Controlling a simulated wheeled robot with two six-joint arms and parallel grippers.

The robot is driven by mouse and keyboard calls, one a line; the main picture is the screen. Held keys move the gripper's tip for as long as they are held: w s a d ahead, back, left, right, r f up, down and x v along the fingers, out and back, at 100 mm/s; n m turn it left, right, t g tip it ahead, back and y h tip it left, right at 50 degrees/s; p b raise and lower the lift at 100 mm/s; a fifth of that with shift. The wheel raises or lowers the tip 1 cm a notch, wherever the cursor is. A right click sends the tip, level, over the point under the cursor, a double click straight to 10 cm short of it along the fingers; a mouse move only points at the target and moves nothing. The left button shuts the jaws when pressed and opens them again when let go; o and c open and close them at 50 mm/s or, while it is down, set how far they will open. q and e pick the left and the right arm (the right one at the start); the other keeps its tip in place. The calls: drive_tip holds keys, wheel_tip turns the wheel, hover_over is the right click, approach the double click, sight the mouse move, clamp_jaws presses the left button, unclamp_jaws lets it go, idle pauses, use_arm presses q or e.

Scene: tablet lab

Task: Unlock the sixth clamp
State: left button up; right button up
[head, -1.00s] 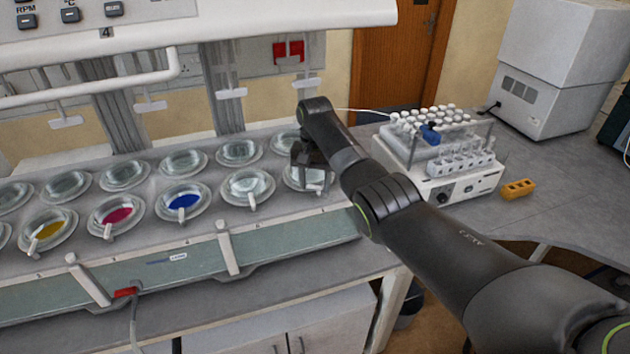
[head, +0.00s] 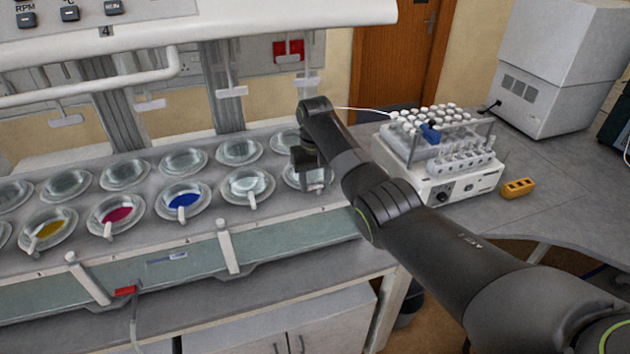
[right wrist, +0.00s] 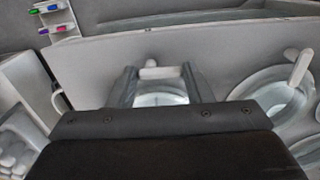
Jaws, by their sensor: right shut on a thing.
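My right gripper (head: 308,172) is over the last vessel of the front row, at the right end of the bench unit. In the right wrist view the gripper (right wrist: 157,80) has its two fingers on either side of the short white clamp handle (right wrist: 160,73) and is shut on it. The clear round vessel (right wrist: 160,98) shows between the fingers. In the head view the gripper and arm hide much of this vessel and its clamp. My left gripper is not in view.
A clear vessel (head: 247,184) with a white handle is just left of my gripper. A tube rack (head: 440,150) stands right of my arm.

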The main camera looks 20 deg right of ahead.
sight(315, 185)
idle(0.3)
drive_tip(key=o, duration=1)
drive_tip(key=shift+r+b, duration=0.35)
drive_tip(key=shift+r, duration=0.15)
wheel_tip(315, 185, up, 5)
drive_tip(key=b, duration=0.3)
drive_tip(key=shift+w, duration=0.1)
wheel_tip(315, 185, up, 6)
drive_tip(key=shift+r+p, duration=0.1)
drive_tip(key=shift+p, duration=1.15)
